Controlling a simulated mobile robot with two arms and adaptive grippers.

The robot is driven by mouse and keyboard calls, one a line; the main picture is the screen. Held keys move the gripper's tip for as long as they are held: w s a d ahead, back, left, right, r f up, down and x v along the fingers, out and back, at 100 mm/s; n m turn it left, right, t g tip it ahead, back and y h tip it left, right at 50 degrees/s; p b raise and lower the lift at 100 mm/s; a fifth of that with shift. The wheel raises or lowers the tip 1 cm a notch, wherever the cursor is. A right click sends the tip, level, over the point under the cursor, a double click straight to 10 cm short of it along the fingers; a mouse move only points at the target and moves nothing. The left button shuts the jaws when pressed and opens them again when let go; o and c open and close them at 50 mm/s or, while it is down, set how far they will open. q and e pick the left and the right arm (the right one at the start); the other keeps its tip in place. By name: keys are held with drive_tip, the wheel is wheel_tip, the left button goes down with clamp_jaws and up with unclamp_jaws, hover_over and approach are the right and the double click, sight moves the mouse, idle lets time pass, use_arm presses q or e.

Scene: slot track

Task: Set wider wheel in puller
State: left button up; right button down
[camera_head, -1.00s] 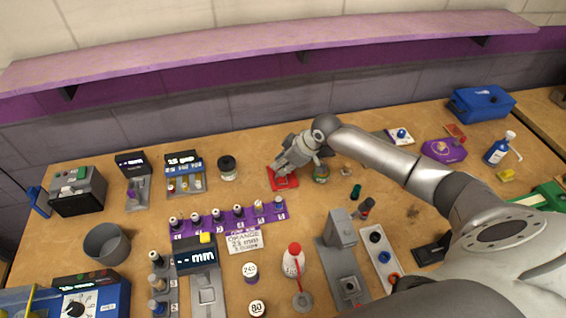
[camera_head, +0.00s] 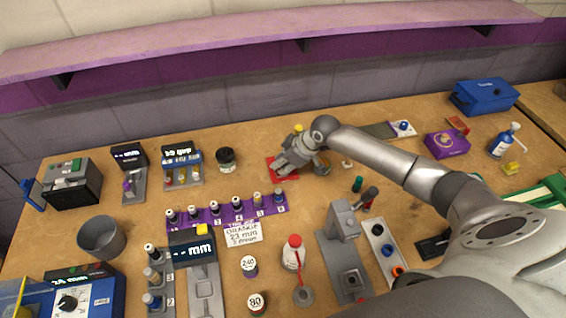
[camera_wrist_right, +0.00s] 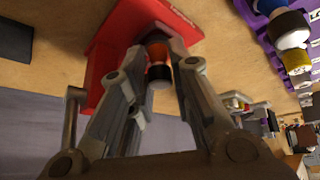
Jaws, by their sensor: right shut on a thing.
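My right gripper (camera_head: 281,168) is low over a red plate (camera_head: 271,163) near the back middle of the table. In the right wrist view its fingers (camera_wrist_right: 160,62) are shut on a small black cylindrical piece (camera_wrist_right: 159,72) with an orange band and a pale end. The red plate (camera_wrist_right: 103,55) lies right behind that piece; I cannot tell whether they touch. Several similar dark pieces with pale tops stand in a numbered purple rack (camera_head: 208,224). I cannot tell which item is the puller or which wheel is wider. My left gripper is not in view.
A grey upright device (camera_head: 341,222) stands right of a red-capped bottle (camera_head: 294,252). A grey cup (camera_head: 101,238) and small display stations (camera_head: 129,160) are at left. A blue box (camera_head: 484,96) and purple box (camera_head: 446,144) are at the back right. A handwritten card (camera_head: 243,234) lies before the rack.

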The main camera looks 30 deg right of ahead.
drive_tip(key=shift+f, duration=0.1)
drive_tip(key=c, duration=1.3)
unclamp_jaws()
drive_tip(key=shift+o, duration=0.2)
drive_tip(key=v, duration=1.2)
